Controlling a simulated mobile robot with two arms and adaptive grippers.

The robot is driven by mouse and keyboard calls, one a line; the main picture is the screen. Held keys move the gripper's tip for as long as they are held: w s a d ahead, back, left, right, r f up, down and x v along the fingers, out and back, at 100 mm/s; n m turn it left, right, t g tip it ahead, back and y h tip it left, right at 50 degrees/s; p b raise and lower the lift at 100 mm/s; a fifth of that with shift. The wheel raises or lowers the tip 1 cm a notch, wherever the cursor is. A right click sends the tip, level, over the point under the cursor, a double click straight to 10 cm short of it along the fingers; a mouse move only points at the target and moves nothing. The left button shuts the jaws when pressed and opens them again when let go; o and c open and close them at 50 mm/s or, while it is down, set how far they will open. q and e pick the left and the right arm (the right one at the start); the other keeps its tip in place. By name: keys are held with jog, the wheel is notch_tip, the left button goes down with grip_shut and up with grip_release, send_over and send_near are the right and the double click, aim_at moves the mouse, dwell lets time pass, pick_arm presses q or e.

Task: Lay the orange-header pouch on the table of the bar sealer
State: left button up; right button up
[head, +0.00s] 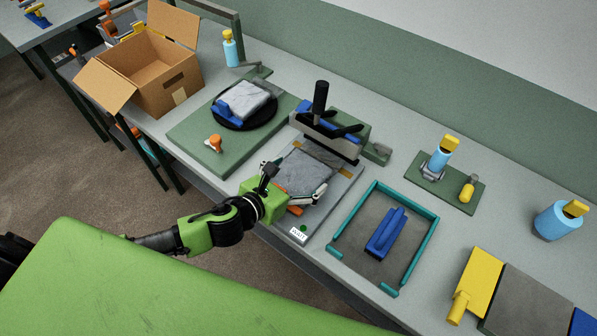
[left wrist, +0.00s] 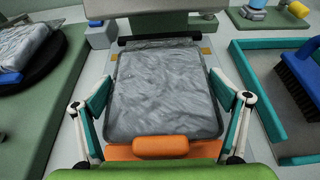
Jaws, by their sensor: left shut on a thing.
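The orange-header pouch (head: 309,170) is a flat, wrinkled grey packet. In the left wrist view the pouch (left wrist: 166,88) lies straight ahead, its orange header (left wrist: 160,147) nearest my palm. My left gripper (head: 295,188) is shut on the pouch, with a finger on each side of it in the left wrist view. The pouch is over the pale table (head: 332,205) of the bar sealer (head: 325,138), its far end close to the sealing bar. I cannot tell whether it touches the table. My right gripper is not in view.
Left of the sealer, a blue-header pouch (head: 247,99) lies on a black disc on a green board (head: 188,135). An open carton (head: 152,76) stands beyond. To the right, a teal frame (head: 340,226) surrounds a blue brush (head: 386,232). A yellow block (head: 480,280) lies farther right.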

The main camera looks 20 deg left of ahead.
pick_arm(q)
jog(key=shift+f+b, duration=0.4)
jog(key=shift+f, duration=0.4)
jog(key=o, duration=1)
jog(key=v, duration=1.2)
